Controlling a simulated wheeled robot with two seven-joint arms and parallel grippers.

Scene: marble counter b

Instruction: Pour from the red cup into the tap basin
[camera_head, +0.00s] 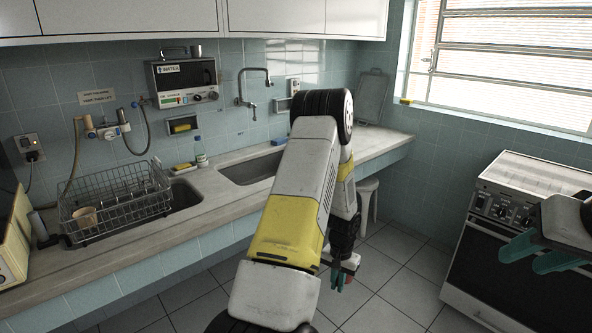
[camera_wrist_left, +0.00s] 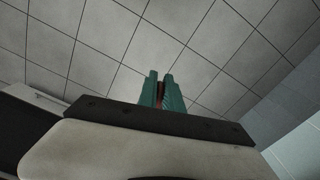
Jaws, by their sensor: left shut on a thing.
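My left gripper (camera_head: 340,279) hangs low over the floor, in front of the counter, with its teal fingers pointing down. It is shut on a red thing, taken as the red cup (camera_head: 352,261); only a small red part shows. The left wrist view shows a red sliver (camera_wrist_left: 161,91) between the fingers of this gripper (camera_wrist_left: 162,88); the rest is hidden. The tap basin (camera_head: 246,170) is sunk in the counter behind my arm, which hides its right part. The tap (camera_head: 252,88) is on the wall above it. My right gripper (camera_head: 537,255) is open and empty by the stove.
A wire dish rack (camera_head: 118,202) with a beige cup (camera_head: 86,217) stands over the left basin. A bottle (camera_head: 200,152) and a yellow sponge (camera_head: 182,166) are between the basins. A white stool (camera_head: 366,196) stands under the counter. The stove (camera_head: 520,215) is at right; the floor between is open.

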